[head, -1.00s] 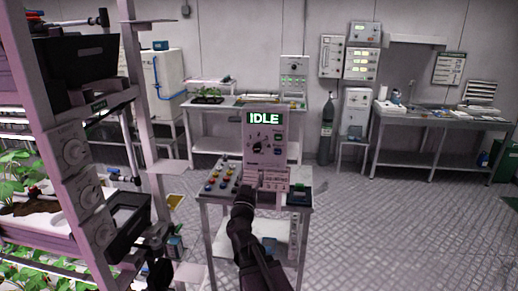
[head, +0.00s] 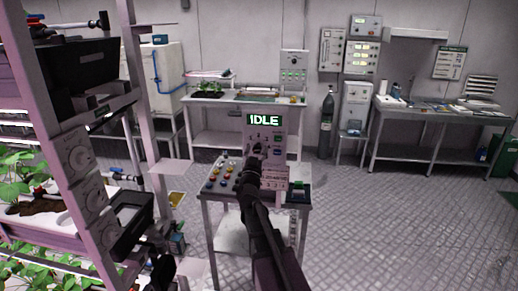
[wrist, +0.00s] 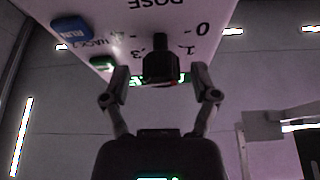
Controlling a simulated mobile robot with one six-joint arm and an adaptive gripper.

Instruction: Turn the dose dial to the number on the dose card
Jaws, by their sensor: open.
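The dose dial is a black knob (wrist: 160,62) on a pale panel, with printed numbers and an upside-down DOSE label around it in the wrist view. The display (head: 264,119) reads IDLE. A pale printed plate (head: 276,178) may be the dose card; its text is too small to read.
A plant rack (head: 75,150) stands at left. The floor at right is clear.

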